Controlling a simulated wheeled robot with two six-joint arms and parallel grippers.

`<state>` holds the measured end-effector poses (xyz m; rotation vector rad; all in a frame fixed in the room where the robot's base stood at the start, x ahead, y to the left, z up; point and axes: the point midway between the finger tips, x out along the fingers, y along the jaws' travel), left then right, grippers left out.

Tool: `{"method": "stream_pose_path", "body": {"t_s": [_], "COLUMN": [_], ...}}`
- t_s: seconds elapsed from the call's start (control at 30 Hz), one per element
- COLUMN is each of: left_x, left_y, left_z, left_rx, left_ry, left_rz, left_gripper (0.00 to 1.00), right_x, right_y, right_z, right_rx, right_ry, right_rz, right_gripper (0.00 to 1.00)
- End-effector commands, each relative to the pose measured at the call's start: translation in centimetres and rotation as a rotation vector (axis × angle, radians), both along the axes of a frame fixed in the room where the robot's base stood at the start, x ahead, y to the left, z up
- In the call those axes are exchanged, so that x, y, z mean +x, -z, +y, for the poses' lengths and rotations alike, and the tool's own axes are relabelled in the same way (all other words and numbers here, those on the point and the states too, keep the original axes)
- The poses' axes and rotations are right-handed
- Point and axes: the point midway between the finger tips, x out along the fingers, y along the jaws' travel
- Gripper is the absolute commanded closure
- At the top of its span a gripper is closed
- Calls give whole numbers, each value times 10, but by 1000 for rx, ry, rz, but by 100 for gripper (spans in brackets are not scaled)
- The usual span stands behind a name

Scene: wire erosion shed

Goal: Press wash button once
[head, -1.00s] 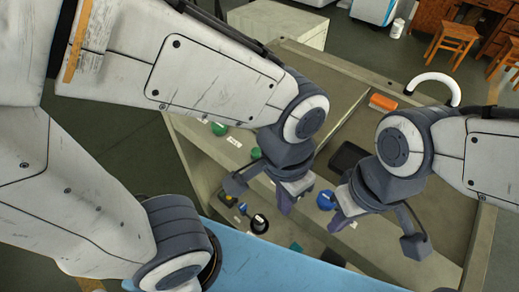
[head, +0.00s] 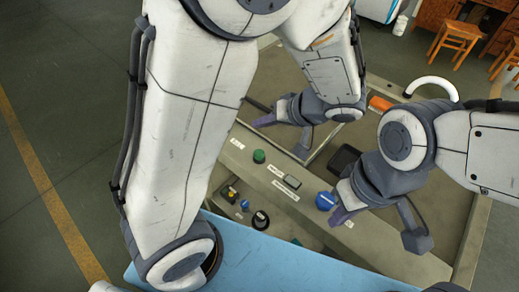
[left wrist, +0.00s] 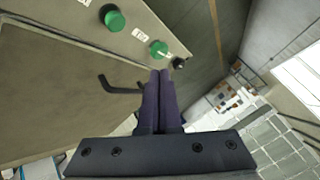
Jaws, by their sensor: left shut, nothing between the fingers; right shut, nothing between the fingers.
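A sloping control panel (head: 309,209) carries labelled buttons and knobs. In the head view I see a green button (head: 259,156), a grey rectangular button (head: 292,182), a blue button (head: 326,200) and a black knob (head: 260,220). Their labels are too small to read, so I cannot tell which is the wash button. My left gripper (head: 263,122) is shut and empty, beyond the green button. The left wrist view shows its closed purple fingers (left wrist: 160,76) and two green buttons (left wrist: 114,19) (left wrist: 159,48). My right gripper (head: 338,217) is shut and empty, beside the blue button.
A black tray-like item (head: 344,158), an orange block (head: 380,103) and a white curved handle (head: 432,80) lie beyond the panel. A yellow-black switch (head: 229,193) sits on its lower face. A blue surface (head: 290,255) is in front. My left arm hides the panel's left end.

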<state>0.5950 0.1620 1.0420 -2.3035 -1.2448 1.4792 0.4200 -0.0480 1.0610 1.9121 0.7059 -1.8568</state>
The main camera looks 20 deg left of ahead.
Motion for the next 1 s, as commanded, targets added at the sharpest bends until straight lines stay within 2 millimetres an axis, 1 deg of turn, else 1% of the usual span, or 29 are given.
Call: {"method": "stream_pose_path", "body": {"t_s": [0.2,0.37,0.57,0.77,0.83,0.9,1.0], "left_x": [0,-1,-1,-1,-1,-1,-1], "left_y": [2,11,34,65,77,83,88], "left_z": [0,0,0,0,0,0,0], "left_rx": [-1,-2,-1,-2,-2,-3,-3], "left_ry": [1,1,2,1,0,1,1], "left_rz": [1,2,4,5,3,1,1], "left_gripper": [100,100,100,100,100,100,100], "right_x": [0,0,0,0,0,0,0], "right_y": [1,7,21,37,49,57,63], "right_z": [0,0,0,0,0,0,0], "right_rx": [0,0,0,0,0,0,0], "right_ry": [0,0,0,0,0,0,0], "right_rz": [0,0,0,0,0,0,0], "right_gripper": [100,100,100,100,100,100,100]}}
